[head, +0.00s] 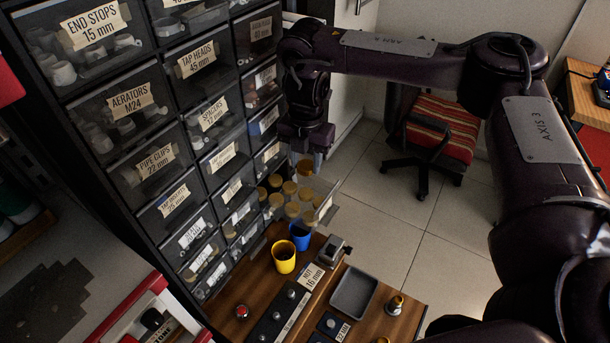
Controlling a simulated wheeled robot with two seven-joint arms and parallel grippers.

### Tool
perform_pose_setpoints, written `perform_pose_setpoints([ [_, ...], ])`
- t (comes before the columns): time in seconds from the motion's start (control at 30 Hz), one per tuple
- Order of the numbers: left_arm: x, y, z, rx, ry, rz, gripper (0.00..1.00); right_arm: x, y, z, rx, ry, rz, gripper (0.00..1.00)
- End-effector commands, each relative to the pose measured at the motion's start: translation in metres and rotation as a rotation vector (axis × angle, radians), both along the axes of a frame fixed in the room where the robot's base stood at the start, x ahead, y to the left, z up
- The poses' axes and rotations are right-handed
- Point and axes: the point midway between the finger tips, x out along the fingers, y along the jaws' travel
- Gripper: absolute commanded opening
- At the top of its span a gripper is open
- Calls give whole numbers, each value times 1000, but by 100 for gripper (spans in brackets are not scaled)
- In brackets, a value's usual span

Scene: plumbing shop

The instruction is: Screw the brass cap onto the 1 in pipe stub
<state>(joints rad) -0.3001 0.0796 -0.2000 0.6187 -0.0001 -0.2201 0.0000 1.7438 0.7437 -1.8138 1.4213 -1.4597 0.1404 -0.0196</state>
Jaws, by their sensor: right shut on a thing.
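A clear drawer (325,207) is pulled out from the cabinet and holds several brass caps (292,209). My right gripper (306,158) reaches down over the drawer from above. It is shut on a brass cap (305,167) that sits higher than the others, between the fingertips. The fingers partly hide this cap. On the bench a small brass-coloured upright fitting (396,303) stands right of the grey tray. I cannot tell which piece on the bench is the 1 in pipe stub. My left gripper is out of view.
The labelled drawer cabinet (185,118) stands close at the left of my right gripper. A yellow cup (284,257), a blue cup (300,236) and a grey tray (354,292) are on the wooden bench. A striped chair (442,128) stands on the open tiled floor.

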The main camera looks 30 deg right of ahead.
Motion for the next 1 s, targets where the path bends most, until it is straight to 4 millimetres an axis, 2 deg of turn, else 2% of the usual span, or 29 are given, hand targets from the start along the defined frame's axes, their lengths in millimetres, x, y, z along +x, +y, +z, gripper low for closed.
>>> perform_pose_setpoints([
  [0.03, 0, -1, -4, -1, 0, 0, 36, -13, -9, -7, -1, 9, -3, 14],
  [0.23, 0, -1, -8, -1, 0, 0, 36, -53, -32, -6, 1, 6, -4, 14],
  [0.4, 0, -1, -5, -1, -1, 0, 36, -91, -55, -4, 1, 6, -6, 14],
  [0.6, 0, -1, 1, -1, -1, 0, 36, -126, -74, -4, 1, 6, -4, 14],
  [0.8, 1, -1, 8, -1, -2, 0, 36, -146, -86, -4, 0, 6, -4, 14],
  [1.0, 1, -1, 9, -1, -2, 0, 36, -152, -90, -5, 0, 6, -2, 14],
])
